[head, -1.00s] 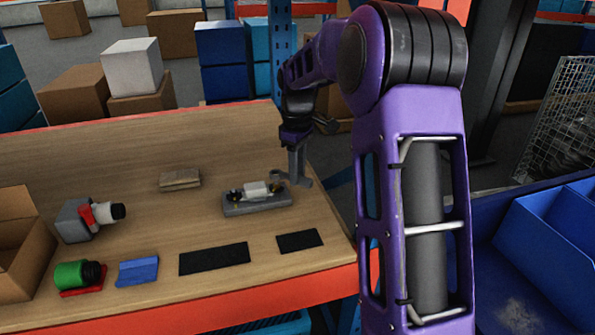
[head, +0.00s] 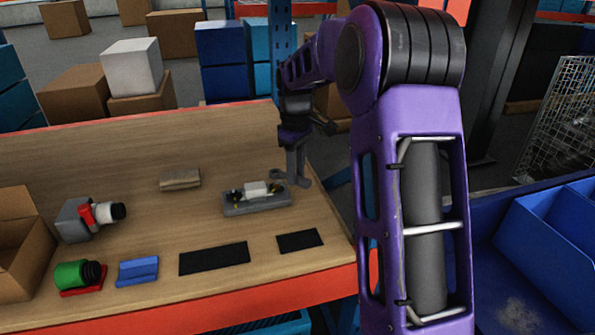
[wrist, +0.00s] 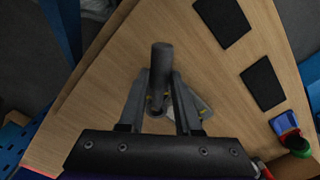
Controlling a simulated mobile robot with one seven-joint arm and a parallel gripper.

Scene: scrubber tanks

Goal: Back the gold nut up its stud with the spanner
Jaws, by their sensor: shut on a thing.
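My gripper (head: 298,178) is shut on the grey spanner (head: 277,174), above the right part of the bench. The spanner's open end points left, close to the right end of a grey block (head: 258,207) with a white body (head: 256,189) on it. Small gold nuts sit at the white body's sides, one at the right (head: 272,189); the spanner appears apart from it. In the wrist view the spanner's grey shaft (wrist: 161,60) stands out between the fingers. The block is mostly hidden behind the fingers there, with gold spots showing.
Two black mats (head: 214,258) lie in front of the block. A brown packet (head: 180,179), a red-and-grey part with a black-and-white end (head: 90,216), a green cylinder (head: 76,274), a blue holder (head: 138,270) and a cardboard box (head: 20,245) are to the left.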

